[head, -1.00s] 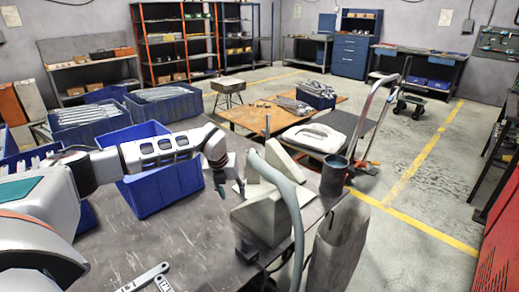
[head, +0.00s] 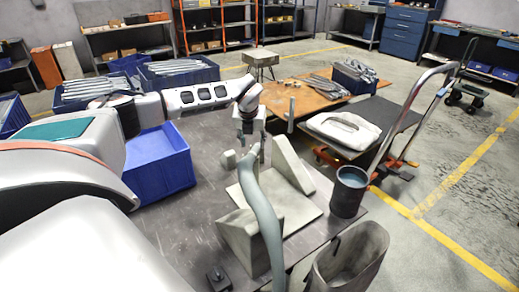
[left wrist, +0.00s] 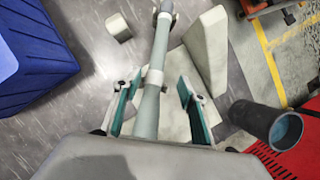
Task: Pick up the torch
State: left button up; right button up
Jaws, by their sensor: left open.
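A curved grey-green tube with pale collars, seemingly the torch (head: 265,220), rises from the near table edge and bends over a pale plate with wedge-shaped blocks. In the left wrist view the torch (left wrist: 147,112) runs lengthwise between my two fingers. My left gripper (head: 249,135) hangs at the torch's far end in the head view. It is open, its teal-padded fingers (left wrist: 158,82) on either side of the tube with gaps visible. I cannot tell the height between fingers and tube. My right gripper is not in view.
Pale wedge blocks (head: 291,164) stand close to the gripper. A dark cup (head: 349,192) stands at the table's right edge, and a grey open bin (head: 347,262) is in front of it. A blue crate (head: 157,170) stands left. Bare tabletop (head: 190,225) lies between crate and plate.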

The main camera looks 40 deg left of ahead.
aim_at(252, 151)
pick_arm(q)
jog(key=x, duration=0.4)
jog(key=s+x, duration=0.1)
jog(key=x, duration=0.1)
jog(key=shift+a+f+p, duration=0.1)
jog(key=shift+f+p, duration=0.1)
jog(key=shift+p, duration=0.2)
jog(key=shift+w+f, duration=0.15)
jog(key=shift+f, duration=0.15)
jog(key=shift+a+r, duration=0.1)
grip_shut()
